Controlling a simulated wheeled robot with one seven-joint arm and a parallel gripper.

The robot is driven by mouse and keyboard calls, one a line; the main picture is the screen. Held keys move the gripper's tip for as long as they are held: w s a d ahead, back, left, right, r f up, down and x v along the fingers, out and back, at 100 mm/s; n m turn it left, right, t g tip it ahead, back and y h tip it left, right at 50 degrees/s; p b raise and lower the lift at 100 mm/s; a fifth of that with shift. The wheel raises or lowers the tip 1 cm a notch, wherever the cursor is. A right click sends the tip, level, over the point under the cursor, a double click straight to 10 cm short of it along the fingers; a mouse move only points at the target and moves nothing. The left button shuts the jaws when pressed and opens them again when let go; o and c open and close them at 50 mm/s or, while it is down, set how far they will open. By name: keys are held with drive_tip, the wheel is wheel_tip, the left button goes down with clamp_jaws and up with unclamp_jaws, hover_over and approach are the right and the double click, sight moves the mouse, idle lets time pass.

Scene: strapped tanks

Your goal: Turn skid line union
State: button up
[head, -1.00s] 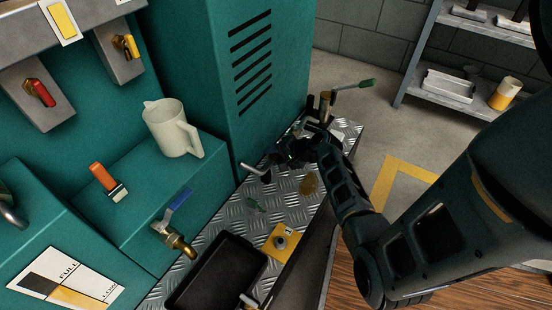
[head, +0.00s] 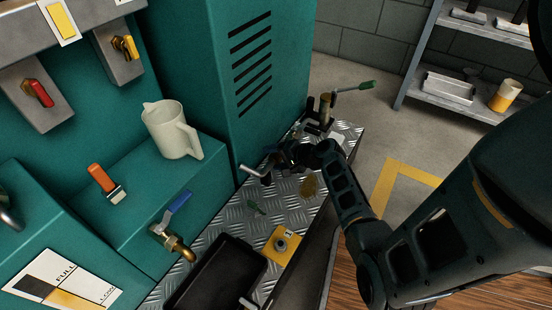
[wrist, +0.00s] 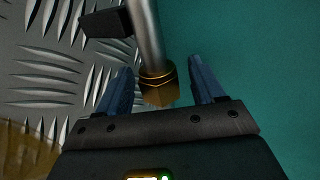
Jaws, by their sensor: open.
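The union (wrist: 158,88) is a brass hex nut on a grey metal pipe (wrist: 147,38) in the wrist view. My gripper (wrist: 162,80) is open, with one blue finger on each side of the nut. A gap shows between the nut and each finger, wider on the right. In the head view, my gripper (head: 273,158) is low over the metal skid beside the teal cabinet. A bent silver pipe end (head: 254,172) shows just left of it. My gripper hides the nut there.
The diamond-plate skid (head: 225,215) carries a black tray (head: 215,275) and a yellow plate (head: 283,243). A green-handled valve (head: 345,88) stands behind my gripper. A white jug (head: 170,130) and a blue-handled tap (head: 173,225) are at the left.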

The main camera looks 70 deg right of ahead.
sight(280, 158)
drive_tip(key=shift+s, duration=0.1)
drive_tip(key=shift+p+v, duration=2.55)
drive_tip(key=shift+v, duration=1.4)
drive_tip(key=shift+o, duration=0.5)
drive_tip(key=o, duration=0.5)
drive_tip(key=shift+c, duration=0.2)
drive_tip(key=p+v, duration=0.3)
drive_tip(key=v, duration=0.4)
drive_tip(key=shift+s+r, duration=0.25)
drive_tip(key=shift+a, duration=0.15)
